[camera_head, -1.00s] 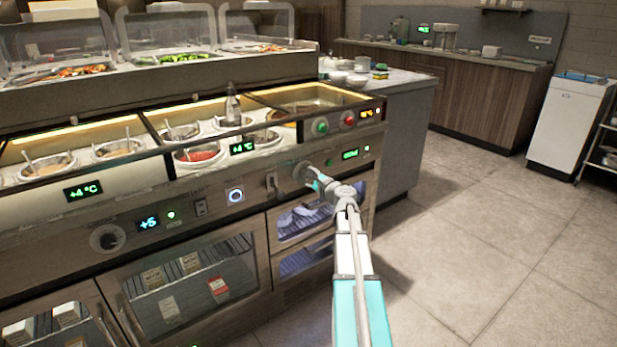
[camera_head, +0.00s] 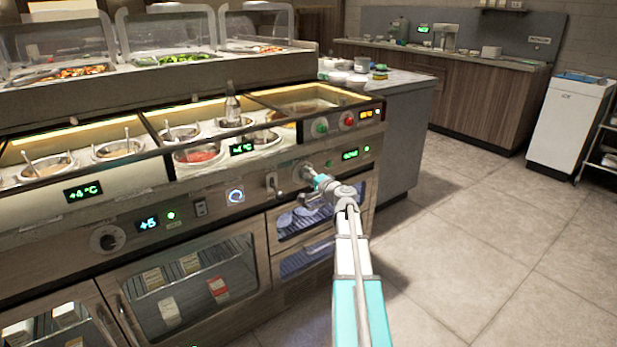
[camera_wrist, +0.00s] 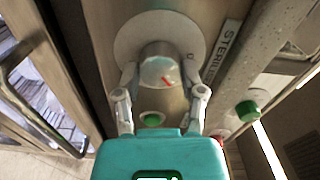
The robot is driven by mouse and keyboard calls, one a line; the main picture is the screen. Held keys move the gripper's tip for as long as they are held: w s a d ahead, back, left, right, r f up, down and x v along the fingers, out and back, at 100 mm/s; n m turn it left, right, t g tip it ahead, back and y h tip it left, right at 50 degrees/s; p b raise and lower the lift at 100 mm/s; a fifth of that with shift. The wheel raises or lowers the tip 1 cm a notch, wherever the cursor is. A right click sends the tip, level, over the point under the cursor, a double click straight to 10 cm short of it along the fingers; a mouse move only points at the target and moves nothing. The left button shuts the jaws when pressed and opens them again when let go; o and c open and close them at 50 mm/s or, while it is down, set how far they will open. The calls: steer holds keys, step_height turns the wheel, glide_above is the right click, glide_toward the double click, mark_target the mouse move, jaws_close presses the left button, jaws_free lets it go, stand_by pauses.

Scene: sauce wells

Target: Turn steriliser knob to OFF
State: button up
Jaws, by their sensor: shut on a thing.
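The steriliser knob (camera_wrist: 158,72) is a round silver knob with a red pointer mark, on a pale round plate in the wrist view. A green light (camera_wrist: 152,118) shows between the fingers. I cannot read which setting the red mark points to.
A green display (camera_head: 350,154) is on the panel right of my gripper. Green (camera_head: 320,127) and red (camera_head: 349,119) buttons sit above. A lever handle (camera_head: 272,183) is close on the left, and glass-fronted drawers (camera_head: 303,222) are below. Open floor lies to the right.

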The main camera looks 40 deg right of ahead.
steer(key=n, duration=0.5)
steer(key=shift+n, duration=0.3)
steer(key=n, duration=0.4)
steer(key=shift+r+n, duration=0.1)
steer(key=shift+n, duration=0.2)
steer(key=o, duration=1.2)
steer(key=shift+c, duration=0.2)
steer(key=s, duration=1.2)
